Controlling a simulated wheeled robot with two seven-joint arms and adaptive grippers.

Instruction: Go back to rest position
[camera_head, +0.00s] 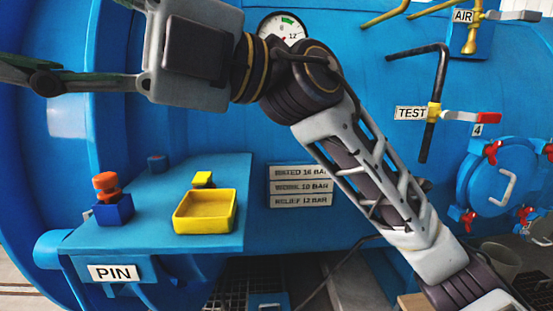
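One arm of mine comes in from the lower right, rises across the middle and bends left at its wrist. Its gripper, my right gripper (45,82), is at the upper left, above and left of the blue shelf. Its dark fingers point left and their tips are cut off by the picture's edge, so I cannot tell whether they are open or shut. No held object shows in the visible part. My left gripper is not in view.
The blue shelf (150,235), labelled PIN, bears a yellow tray (205,229) and an orange-topped blue block (107,197). Behind my arm are a gauge (280,27) and the blue vessel wall. A TEST valve handle (470,116) and a round hatch (500,177) are at right.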

